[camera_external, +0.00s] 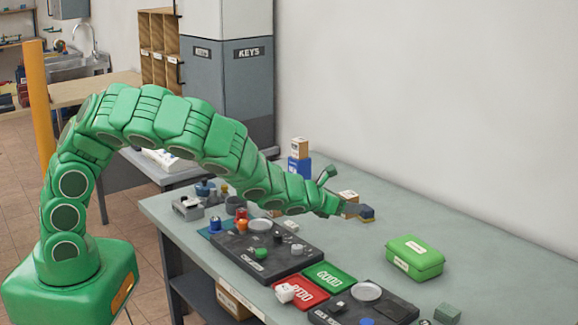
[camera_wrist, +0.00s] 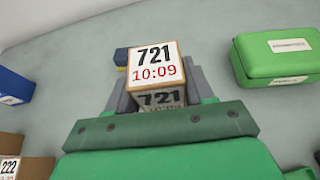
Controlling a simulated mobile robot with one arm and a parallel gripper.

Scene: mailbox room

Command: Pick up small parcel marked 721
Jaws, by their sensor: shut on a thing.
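The small parcel marked 721 (camera_wrist: 155,66) is a brown box with a white label reading "721" and "10:09" in the middle of the wrist view. My gripper (camera_wrist: 155,88) is shut on it, with a grey finger on each side. In the external view my gripper (camera_external: 352,209) is at the end of the green arm, over the table near the wall. The parcel (camera_external: 348,196) shows there as a small box at the fingers. I cannot tell how high it is above the table.
A green case (camera_external: 414,257) lies to the right of my gripper. A blue box (camera_external: 299,170) with a small brown box (camera_external: 299,147) on top stands behind. A parcel marked 222 (camera_wrist: 25,168) is at lower left in the wrist view. Dark trays (camera_external: 290,262) are in front.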

